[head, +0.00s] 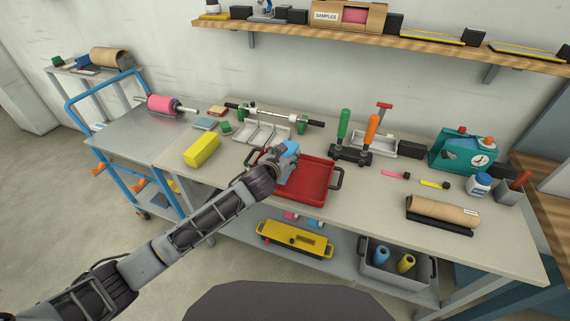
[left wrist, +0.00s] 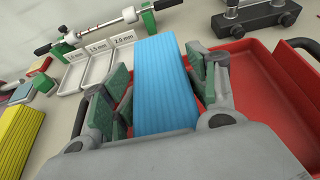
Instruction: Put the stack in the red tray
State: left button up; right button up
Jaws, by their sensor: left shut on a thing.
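My left gripper (head: 282,160) is shut on a blue ribbed stack (head: 291,148). The stack also shows in the left wrist view (left wrist: 164,85), between the green-padded fingers (left wrist: 165,95). The red tray (head: 316,182) has dark side handles and lies on the table. The gripper and stack are over the tray's left and back part in the head view. In the left wrist view the tray (left wrist: 268,100) shows mostly to the right of the stack. I cannot tell whether the stack's underside touches the tray. My right gripper is not in view.
A yellow stack (head: 202,150) lies on the table left of the tray. Behind are small white trays (head: 262,133) labelled by thickness and a roller bar (head: 275,114). A black fixture with green and orange handles (head: 350,154) stands behind right.

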pick_arm(q)
jog(key=shift+f, duration=1.75)
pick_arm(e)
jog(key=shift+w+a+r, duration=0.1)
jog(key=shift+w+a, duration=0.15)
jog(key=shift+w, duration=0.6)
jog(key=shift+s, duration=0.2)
pick_arm(q)
jog(key=o, duration=1.1)
jog(key=shift+f, duration=0.1)
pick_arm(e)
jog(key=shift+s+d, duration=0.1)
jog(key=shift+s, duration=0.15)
pick_arm(q)
jog(key=shift+s, duration=0.1)
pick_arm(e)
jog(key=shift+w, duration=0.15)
